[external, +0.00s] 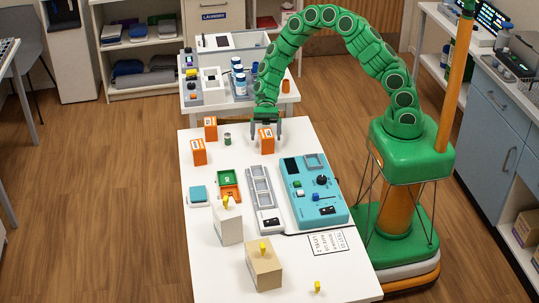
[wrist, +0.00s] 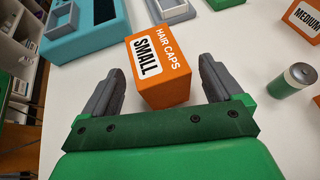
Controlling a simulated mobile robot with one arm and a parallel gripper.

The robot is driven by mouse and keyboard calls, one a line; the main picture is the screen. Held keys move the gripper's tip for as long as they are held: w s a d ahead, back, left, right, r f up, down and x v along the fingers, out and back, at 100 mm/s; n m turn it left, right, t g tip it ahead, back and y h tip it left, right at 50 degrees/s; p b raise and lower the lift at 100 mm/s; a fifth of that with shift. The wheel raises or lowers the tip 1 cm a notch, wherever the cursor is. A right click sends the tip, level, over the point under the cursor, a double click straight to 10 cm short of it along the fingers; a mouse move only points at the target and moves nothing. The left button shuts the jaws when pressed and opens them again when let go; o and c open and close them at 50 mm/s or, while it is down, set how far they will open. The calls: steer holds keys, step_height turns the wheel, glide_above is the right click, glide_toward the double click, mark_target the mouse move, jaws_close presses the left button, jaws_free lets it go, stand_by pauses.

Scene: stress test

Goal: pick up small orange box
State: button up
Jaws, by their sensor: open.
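The small orange box (wrist: 160,68) is labelled "HAIR CAPS SMALL" in the wrist view. It stands on the white table and also shows in the external view (external: 266,144). My gripper (wrist: 161,85) is open, with one grey finger on each side of the box. The box sits between and just ahead of the fingers, with gaps visible on both sides. In the external view my gripper (external: 266,122) is right over and behind the box.
Two other orange boxes (external: 198,151) (external: 210,128) and a small green can (external: 227,139) stand to the left. A teal control panel (external: 313,192) and a grey tray (external: 261,190) lie nearer the camera. The white table (external: 200,262) has bare patches around the box.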

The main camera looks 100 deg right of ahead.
steer(key=shift+a+f, duration=0.15)
steer(key=shift+a, duration=0.1)
steer(key=c, duration=1.2)
steer(key=shift+w, duration=0.1)
